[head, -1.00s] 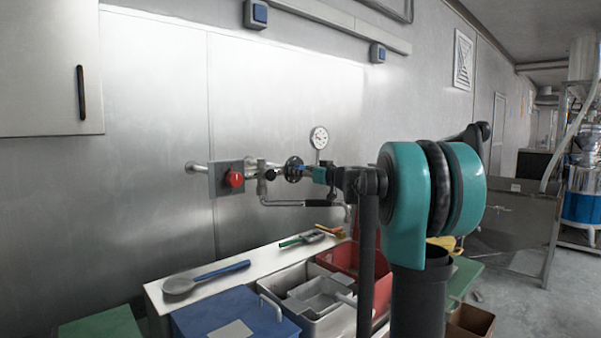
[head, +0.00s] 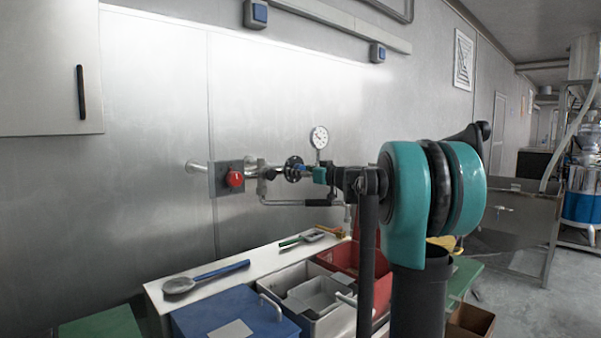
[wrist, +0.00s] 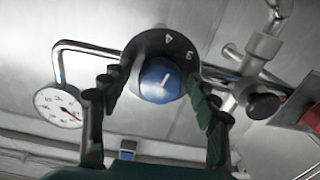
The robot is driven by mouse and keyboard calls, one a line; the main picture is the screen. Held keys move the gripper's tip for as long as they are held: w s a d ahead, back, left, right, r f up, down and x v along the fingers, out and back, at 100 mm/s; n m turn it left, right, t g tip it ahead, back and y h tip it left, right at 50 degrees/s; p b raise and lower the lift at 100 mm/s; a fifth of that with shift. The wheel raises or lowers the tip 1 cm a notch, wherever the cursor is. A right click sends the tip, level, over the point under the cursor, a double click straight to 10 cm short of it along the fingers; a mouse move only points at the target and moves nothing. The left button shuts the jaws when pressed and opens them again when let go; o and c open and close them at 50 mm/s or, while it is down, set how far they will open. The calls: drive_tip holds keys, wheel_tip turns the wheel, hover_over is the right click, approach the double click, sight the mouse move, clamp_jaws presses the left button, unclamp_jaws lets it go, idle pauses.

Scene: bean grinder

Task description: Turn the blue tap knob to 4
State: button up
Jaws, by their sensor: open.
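The blue tap knob (wrist: 158,80) faces me in the wrist view, with a white mark on it. It sits on a black dial ring (wrist: 162,43) with the digits 4 and 3 showing; the mark points up and to the right, toward the part of the ring near the 3. My gripper (wrist: 166,95) is open, with one finger on each side of the knob. I cannot tell whether either finger touches it. In the head view the black dial (head: 294,169) is at the wall pipe, my gripper (head: 312,173) is just right of it, and the knob is mostly hidden.
A round gauge (head: 319,137) stands above the pipe.

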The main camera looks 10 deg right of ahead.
drive_tip(key=v, duration=1.2)
